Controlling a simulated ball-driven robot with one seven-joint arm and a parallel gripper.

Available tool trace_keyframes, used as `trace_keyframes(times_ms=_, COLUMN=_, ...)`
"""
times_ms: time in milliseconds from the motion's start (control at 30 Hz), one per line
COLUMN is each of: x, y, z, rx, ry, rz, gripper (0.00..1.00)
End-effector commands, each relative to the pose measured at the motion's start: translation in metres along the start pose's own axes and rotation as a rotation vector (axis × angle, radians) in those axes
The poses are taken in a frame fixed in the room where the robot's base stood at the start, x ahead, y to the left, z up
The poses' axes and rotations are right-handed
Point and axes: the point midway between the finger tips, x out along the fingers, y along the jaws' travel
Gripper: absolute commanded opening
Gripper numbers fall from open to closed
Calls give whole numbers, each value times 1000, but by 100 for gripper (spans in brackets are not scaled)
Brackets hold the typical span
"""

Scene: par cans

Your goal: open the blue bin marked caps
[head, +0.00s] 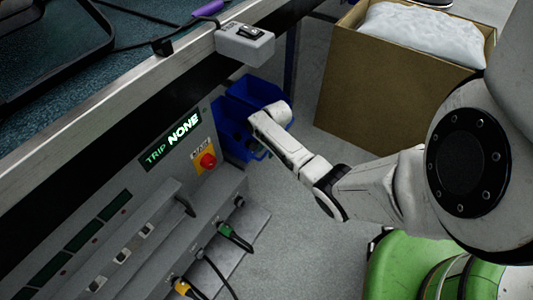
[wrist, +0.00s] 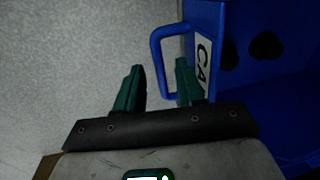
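The blue bin (wrist: 285,95) fills the right side of the wrist view. Its white label (wrist: 202,62) shows only the letters "CA"; the rest is cut off by the edge. A blue loop handle (wrist: 157,62) stands out from its front. My gripper (wrist: 160,88) is open, with one green finger left of the handle's bar and the other to its right, towards the bin. I see gaps beside the bar, and contact is not clear. In the head view blue bins (head: 231,125) sit by the bench end, partly behind my arm, and my fingers are hard to make out.
A cardboard box (head: 365,105) with a white bag in it stands behind my arm. A grey panel (head: 165,165) with a red button (head: 208,161) and plugged cables is at left, under the bench edge. Grey floor (head: 310,255) is clear below my arm.

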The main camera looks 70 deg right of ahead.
Motion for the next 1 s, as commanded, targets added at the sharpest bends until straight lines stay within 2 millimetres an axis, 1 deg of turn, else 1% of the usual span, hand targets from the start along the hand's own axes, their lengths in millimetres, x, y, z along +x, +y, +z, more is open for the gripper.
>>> trace_keyframes(times_ms=100, x=4, y=0, z=0, rx=0, ry=0, rz=0, gripper=38)
trace_keyframes(times_ms=367, x=4, y=0, z=0, rx=1, ry=0, rz=0, gripper=38)
trace_keyframes(times_ms=767, x=4, y=0, z=0, rx=0, ry=0, rz=0, gripper=0)
trace_keyframes(times_ms=1000, x=4, y=0, z=0, rx=0, ry=0, rz=0, gripper=0)
